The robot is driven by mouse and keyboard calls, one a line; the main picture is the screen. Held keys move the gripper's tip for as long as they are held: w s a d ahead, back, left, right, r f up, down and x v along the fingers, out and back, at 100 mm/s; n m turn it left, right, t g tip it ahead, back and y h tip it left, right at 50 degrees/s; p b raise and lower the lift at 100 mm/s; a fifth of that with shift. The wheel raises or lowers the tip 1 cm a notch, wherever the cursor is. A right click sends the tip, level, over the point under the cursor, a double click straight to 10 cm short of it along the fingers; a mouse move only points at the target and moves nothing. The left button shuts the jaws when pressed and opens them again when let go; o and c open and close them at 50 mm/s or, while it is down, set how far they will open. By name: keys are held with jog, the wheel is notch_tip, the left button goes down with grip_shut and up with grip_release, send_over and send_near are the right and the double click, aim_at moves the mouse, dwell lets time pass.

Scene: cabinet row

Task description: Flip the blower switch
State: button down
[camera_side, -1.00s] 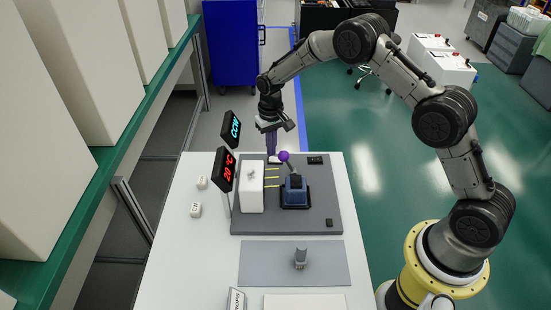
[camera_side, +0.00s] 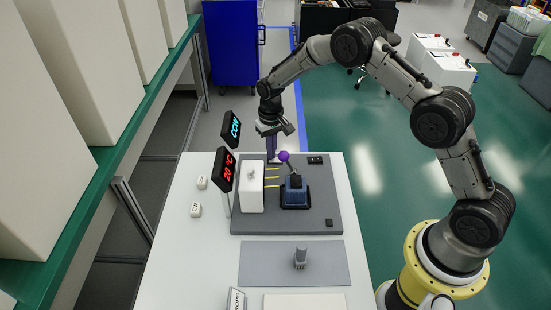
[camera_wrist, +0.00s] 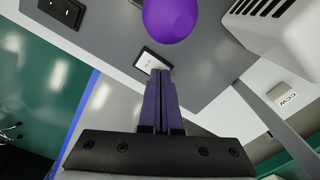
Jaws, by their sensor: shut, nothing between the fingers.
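My gripper (camera_side: 271,157) points down at the far edge of the grey panel (camera_side: 293,221), its purple fingers shut and empty. In the wrist view the closed fingertips (camera_wrist: 160,73) overlap the edge of a small white label plate (camera_wrist: 151,60); contact cannot be told. A lever with a purple ball knob (camera_side: 284,156) rises from a blue base (camera_side: 295,197), just right of my fingers. A black switch (camera_side: 315,160) sits at the panel's far right corner, also in the wrist view (camera_wrist: 65,11). Which part is the blower switch cannot be read here.
A white box (camera_side: 251,196) with yellow lines beside it stands left of the lever. Two displays, a red "20 °C" (camera_side: 225,170) and a cyan one (camera_side: 231,129), stand at the left. Another small black switch (camera_side: 329,222) is near right. Small white blocks (camera_side: 196,209) lie left.

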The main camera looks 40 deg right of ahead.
jog(key=shift+f, duration=0.25)
jog(key=shift+r, duration=3.55)
